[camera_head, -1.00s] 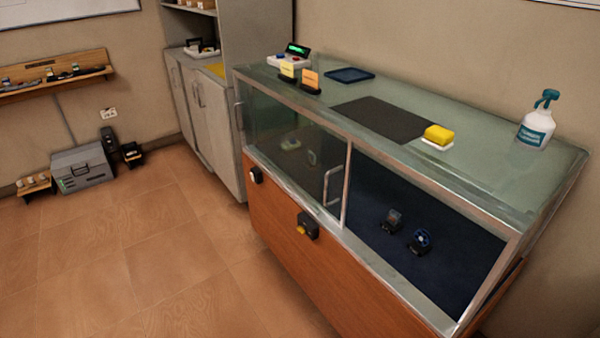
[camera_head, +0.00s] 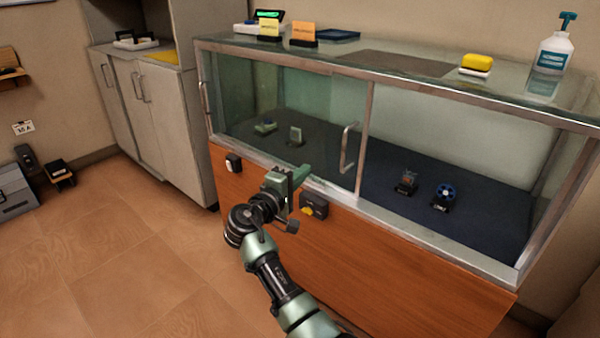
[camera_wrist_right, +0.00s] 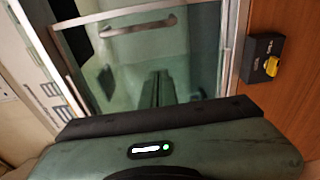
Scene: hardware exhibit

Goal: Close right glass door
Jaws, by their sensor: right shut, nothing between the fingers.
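The glass display case has a left half covered by sliding glass with a metal edge. The right half looks open, with no pane visible across it. The right glass door (camera_head: 330,110) appears slid left over the left half; its upright metal handle (camera_head: 348,150) is near that edge. The handle also shows in the right wrist view (camera_wrist_right: 139,27). My right gripper (camera_head: 299,174) is in front of the case, left of and below the handle, apparently not touching it. Its fingers (camera_wrist_right: 157,88) are together and empty. My left gripper is out of view.
A black lock box with a yellow knob (camera_head: 314,207) juts from the wooden front panel.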

